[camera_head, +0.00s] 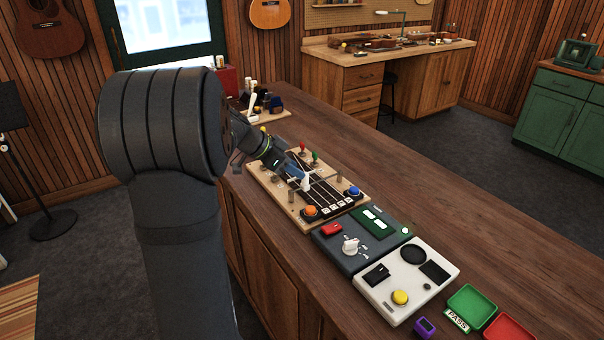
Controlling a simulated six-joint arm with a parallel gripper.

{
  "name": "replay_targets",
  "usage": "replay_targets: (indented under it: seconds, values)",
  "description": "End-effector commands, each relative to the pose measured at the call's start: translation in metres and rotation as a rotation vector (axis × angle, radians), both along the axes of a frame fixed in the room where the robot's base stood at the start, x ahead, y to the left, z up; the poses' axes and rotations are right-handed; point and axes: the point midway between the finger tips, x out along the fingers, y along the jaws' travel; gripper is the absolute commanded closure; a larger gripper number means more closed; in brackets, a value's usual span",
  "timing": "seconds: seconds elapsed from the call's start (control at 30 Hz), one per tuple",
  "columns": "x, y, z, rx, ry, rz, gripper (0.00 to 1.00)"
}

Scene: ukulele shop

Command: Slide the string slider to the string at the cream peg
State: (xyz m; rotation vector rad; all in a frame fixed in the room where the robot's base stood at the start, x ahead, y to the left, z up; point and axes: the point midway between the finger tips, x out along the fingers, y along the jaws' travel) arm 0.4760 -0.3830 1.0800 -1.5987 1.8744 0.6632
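The wooden string board (258,182) lies on the counter, with a dark fretboard (322,196) and light strings on it. A red peg (302,148) and a green peg (315,156) stand at its far edge. I cannot make out a cream peg; my arm covers part of the board's far left. A small white upright piece (306,183), perhaps the string slider, stands over the strings. My gripper (297,175) reaches down from the left, right beside this piece. Whether it touches or grips the piece is too small to tell.
An orange button (310,211) and a blue button (354,191) sit at the board's near end. A dark grey panel (345,257), a white panel (382,308) and green (484,299) and red trays follow toward the front. The counter's right side (400,190) is clear.

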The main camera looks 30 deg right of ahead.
Motion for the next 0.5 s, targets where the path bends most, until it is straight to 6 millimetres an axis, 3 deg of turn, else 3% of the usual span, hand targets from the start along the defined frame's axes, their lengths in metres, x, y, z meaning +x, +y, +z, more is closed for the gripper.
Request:
replay_targets:
  seconds: [0.3, 0.5]
  values:
    - [0.01, 0.056, 0.056, -0.001, -0.003, 0.004, 0.61]
    - [0.013, 0.078, 0.079, 0.0, -0.001, 0.002, 0.61]
